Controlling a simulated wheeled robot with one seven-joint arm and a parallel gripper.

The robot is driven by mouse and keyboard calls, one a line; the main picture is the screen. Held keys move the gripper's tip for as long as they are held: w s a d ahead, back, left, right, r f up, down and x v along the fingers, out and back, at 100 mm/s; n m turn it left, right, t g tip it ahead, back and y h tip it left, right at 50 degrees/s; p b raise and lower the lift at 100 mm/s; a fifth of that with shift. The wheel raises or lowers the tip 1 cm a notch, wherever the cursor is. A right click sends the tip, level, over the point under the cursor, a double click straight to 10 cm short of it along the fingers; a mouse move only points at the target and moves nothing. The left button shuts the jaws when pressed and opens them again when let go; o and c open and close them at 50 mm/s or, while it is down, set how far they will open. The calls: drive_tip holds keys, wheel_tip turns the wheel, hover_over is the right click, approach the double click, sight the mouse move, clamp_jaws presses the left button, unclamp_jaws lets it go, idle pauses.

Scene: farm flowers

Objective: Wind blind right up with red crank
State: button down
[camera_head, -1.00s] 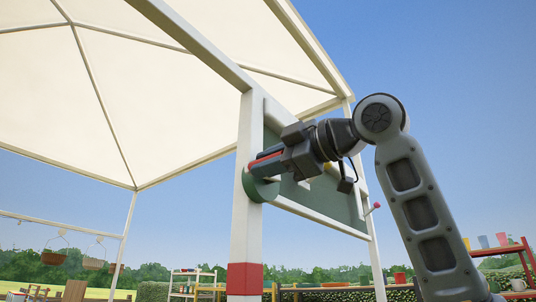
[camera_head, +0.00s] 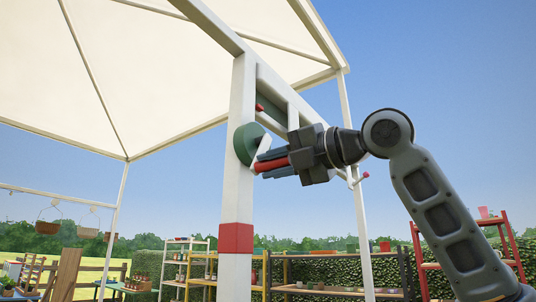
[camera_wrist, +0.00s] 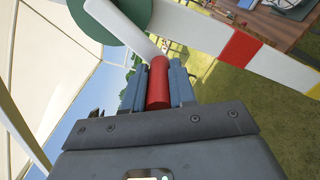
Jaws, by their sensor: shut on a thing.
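The crank is a green round hub (camera_head: 247,143) on the white post (camera_head: 242,105), with a white arm (camera_head: 262,147) and a red handle (camera_head: 270,166). My gripper (camera_head: 273,163) is shut on the red handle, at the lower right of the hub. In the wrist view the handle (camera_wrist: 158,83) sits between both fingers, and the white crank arm (camera_wrist: 122,27) runs from it up to the green hub (camera_wrist: 97,15). A green strip of the blind (camera_head: 272,103) shows high under the top beam, right of the post. The gripper and wrist hide part of that area.
A pale canopy (camera_head: 170,75) spreads overhead on white beams. The post has a red band (camera_head: 236,238). A small red knob (camera_head: 365,175) shows right of my wrist. Shelves (camera_head: 185,268), a red rack (camera_head: 455,240) and a hedge (camera_head: 330,272) stand low behind.

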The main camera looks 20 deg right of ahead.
drive_tip(key=shift+w+d+f+n, duration=0.2)
drive_tip(key=shift+w+d+n, duration=0.1)
drive_tip(key=shift+d+n, duration=0.3)
drive_tip(key=shift+w+d+f+n, duration=0.15)
drive_tip(key=shift+w+d+n, duration=0.2)
drive_tip(key=shift+d+n, duration=0.25)
drive_tip(key=shift+w+d+f+n, duration=0.2)
drive_tip(key=shift+w+d+n, duration=0.1)
drive_tip(key=shift+d+n, duration=0.3)
drive_tip(key=c, duration=0.9)
unclamp_jaws()
drive_tip(key=shift+b+v, duration=0.55)
drive_tip(key=shift+v, duration=3.3)
